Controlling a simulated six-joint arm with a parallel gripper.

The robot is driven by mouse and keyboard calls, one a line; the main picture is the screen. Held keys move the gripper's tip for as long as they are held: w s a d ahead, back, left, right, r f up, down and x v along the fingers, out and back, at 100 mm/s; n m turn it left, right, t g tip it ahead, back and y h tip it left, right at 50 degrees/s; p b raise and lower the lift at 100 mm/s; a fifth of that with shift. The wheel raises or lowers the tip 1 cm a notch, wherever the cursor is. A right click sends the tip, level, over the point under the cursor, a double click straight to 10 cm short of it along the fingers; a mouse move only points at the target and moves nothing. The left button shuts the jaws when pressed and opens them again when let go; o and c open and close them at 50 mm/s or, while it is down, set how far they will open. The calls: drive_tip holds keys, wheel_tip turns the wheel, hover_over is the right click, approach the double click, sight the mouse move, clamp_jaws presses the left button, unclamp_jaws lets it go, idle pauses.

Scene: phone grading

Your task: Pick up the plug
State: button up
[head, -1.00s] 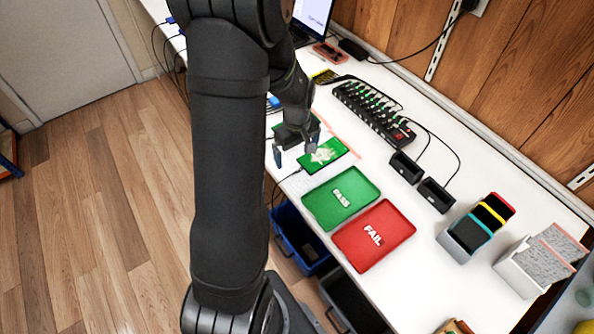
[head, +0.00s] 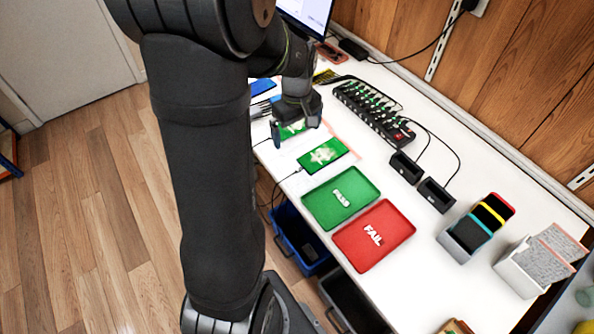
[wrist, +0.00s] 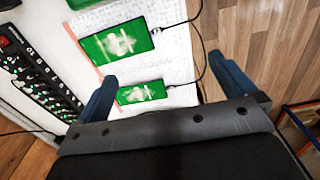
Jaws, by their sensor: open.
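Two phones with green screens lie on a white mat (wrist: 178,62), each with a cable plugged in at one short end. The near phone (head: 323,154) also shows in the wrist view (wrist: 115,42), with its plug (wrist: 157,30) at its right end. The far phone (wrist: 143,92) has its plug (wrist: 172,87) between my finger outlines in the wrist view. My gripper (head: 296,128) is open and empty, over the far phone and partly hiding it in the head view. I cannot tell its exact height above the plug.
A green PASS tray (head: 366,187) and a red FAIL tray (head: 397,244) lie nearer on the table. A power strip (head: 372,113) runs along the right, with two black blocks beside it. Cables hang off the left edge above a blue bin (head: 297,243).

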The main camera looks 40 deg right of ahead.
drive_tip(key=shift+r, duration=0.8)
drive_tip(key=c, duration=1.4)
